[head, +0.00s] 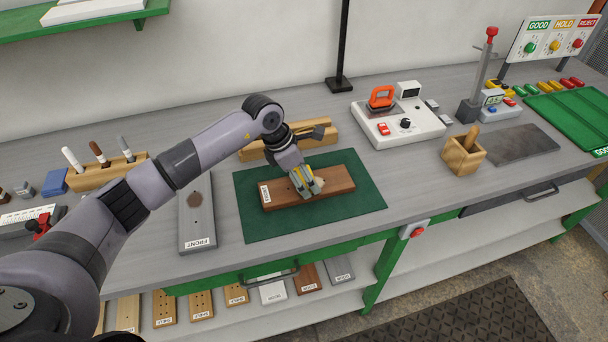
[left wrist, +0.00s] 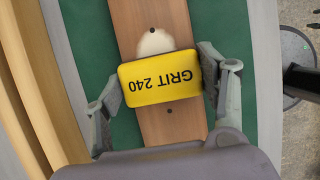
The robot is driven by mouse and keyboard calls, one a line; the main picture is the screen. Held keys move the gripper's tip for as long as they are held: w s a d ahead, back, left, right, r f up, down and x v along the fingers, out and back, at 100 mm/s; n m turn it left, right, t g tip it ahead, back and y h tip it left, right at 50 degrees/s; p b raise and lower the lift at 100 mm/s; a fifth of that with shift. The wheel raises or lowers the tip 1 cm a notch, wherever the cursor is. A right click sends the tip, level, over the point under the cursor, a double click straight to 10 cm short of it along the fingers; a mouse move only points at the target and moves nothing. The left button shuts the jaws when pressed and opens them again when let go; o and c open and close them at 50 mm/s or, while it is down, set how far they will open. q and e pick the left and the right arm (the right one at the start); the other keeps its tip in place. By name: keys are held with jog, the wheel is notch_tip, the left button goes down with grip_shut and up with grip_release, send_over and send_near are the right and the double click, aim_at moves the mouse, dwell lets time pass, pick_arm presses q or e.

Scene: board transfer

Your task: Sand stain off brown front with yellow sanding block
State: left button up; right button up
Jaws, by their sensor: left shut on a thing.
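The brown front (head: 338,184) lies flat on a dark green mat (head: 247,215), with a white label at its left end. It also shows in the left wrist view (left wrist: 172,124), running under the block. My left gripper (head: 309,188) is over the middle of the front, shut on the yellow sanding block (left wrist: 160,78), marked GRIT 240. A pale, rounded stain (left wrist: 154,43) shows on the front just beyond the block's edge; the block may hide part of it. I cannot tell whether the block touches the wood. My right gripper is not in view.
A grey front (head: 197,226) with a brown spot lies left of the mat. A wooden rack (head: 253,150) stands behind the mat. A white device (head: 411,128) with an orange sander and a wooden box (head: 463,156) stand to the right. The bench right of the mat is partly clear.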

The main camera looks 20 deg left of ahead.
aim_at(320, 181)
pick_arm(q)
jog(key=shift+f, duration=0.15)
jog(key=shift+w+d+f+b, duration=0.1)
jog(key=shift+w+d+b, duration=0.25)
jog(key=shift+d+b, duration=0.25)
jog(key=shift+w+d+b, duration=0.45)
jog(key=shift+d, duration=0.2)
jog(key=shift+w+d+b, duration=0.45)
jog(key=shift+w+d, duration=0.1)
jog(key=shift+d, duration=0.2)
jog(key=shift+s+a, duration=0.45)
jog(key=shift+a, duration=0.15)
jog(key=shift+s+a, duration=0.4)
jog(key=shift+a, duration=0.2)
jog(key=shift+s+a, duration=0.5)
jog(key=shift+a, duration=0.3)
jog(key=shift+w+d+b, duration=0.65)
jog(key=shift+d, duration=0.35)
jog(key=shift+w+d+b, duration=0.6)
jog(key=shift+d, duration=0.35)
jog(key=shift+s+a, duration=0.4)
jog(key=shift+a, duration=0.3)
jog(key=shift+s+a, duration=0.45)
jog(key=shift+a, duration=0.2)
jog(key=shift+s+a, duration=0.45)
jog(key=shift+a, duration=0.2)
